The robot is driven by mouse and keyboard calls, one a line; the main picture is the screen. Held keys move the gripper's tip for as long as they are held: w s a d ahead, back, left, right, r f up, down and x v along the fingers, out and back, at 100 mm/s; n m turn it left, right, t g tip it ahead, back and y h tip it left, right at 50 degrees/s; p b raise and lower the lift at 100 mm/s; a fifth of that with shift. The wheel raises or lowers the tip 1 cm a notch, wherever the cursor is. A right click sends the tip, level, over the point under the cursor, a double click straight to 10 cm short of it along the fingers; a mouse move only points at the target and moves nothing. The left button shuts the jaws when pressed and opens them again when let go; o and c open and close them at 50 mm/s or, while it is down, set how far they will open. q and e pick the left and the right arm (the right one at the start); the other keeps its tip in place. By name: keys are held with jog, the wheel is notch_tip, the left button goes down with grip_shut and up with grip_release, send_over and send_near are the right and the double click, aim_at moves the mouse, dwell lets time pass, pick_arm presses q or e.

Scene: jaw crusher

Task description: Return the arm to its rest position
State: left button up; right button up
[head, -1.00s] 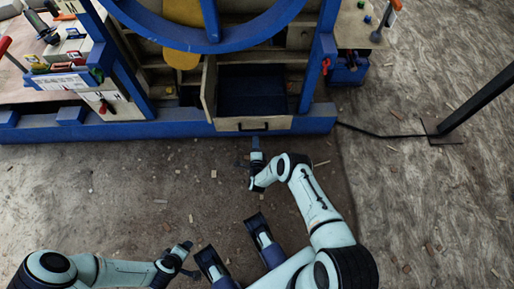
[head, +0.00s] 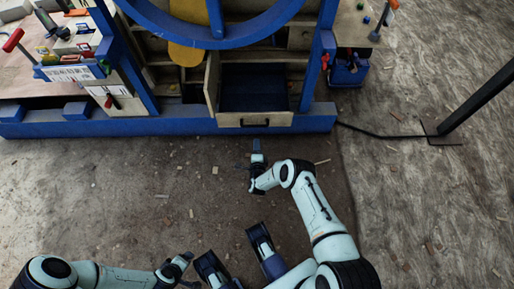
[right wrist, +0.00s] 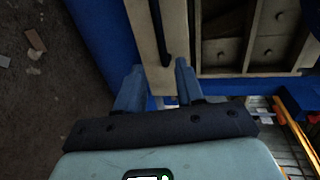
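My right gripper (head: 257,158) is in front of the machine, its arm bent with the elbow to the right. In the right wrist view the right gripper (right wrist: 158,88) has its two blue fingers apart with nothing between them. The open wooden drawer (head: 233,122) with a dark handle (head: 254,123) lies beyond the fingertips. The drawer front also shows in the right wrist view (right wrist: 146,40), and the head view shows a gap between it and the gripper. My left gripper (head: 177,270) is low in the head view, over the floor; its fingers are too unclear to read.
The blue machine frame (head: 170,129) runs across the front, with a blue wheel (head: 255,38) above the drawer. A red-handled tool (head: 14,42) stands at the left. A dark post (head: 480,96) stands at the right. The brown floor between has scattered chips.

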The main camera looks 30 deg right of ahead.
dwell(0.3)
